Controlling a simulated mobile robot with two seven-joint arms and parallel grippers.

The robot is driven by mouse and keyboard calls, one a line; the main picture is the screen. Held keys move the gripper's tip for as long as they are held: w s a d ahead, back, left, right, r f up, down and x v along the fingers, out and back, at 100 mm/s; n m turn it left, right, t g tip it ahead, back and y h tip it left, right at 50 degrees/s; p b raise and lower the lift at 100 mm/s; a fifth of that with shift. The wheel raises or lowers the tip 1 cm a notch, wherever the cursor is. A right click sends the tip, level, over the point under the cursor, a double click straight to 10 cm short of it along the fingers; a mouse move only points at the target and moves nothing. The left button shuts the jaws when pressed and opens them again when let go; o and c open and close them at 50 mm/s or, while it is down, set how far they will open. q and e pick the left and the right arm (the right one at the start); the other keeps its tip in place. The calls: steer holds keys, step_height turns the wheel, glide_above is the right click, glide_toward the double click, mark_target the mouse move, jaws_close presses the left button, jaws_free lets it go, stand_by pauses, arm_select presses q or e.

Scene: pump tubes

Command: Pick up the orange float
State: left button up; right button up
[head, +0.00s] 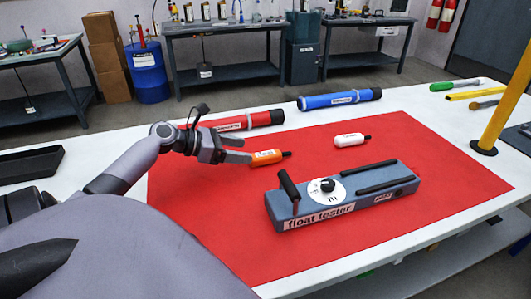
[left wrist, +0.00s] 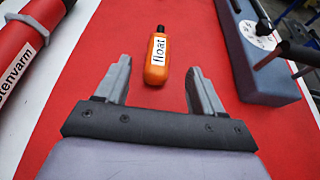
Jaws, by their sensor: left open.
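The orange float (head: 266,157) lies on the red mat (head: 215,226), with its dark tip pointing right in the head view. In the left wrist view the float (left wrist: 156,60) carries a white label reading "float" and lies just beyond the fingertips, between their lines. My left gripper (head: 247,150) is open and empty, close to the float's left end. Its two fingers also show spread apart in the left wrist view (left wrist: 157,75). My right gripper is not in view.
A blue-grey float tester (head: 340,197) stands on the mat, right of the float. A white float (head: 350,140) lies behind it. A red tube (head: 245,120) and a blue tube (head: 340,99) lie along the back. A yellow post (head: 505,100) stands at right.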

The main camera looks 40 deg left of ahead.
mark_target(269, 153)
arm_select(q)
steer(key=shift+b+x, duration=0.45)
steer(key=shift+x, duration=3.15)
steer(key=shift+r, duration=0.2)
steer(key=c, duration=1.1)
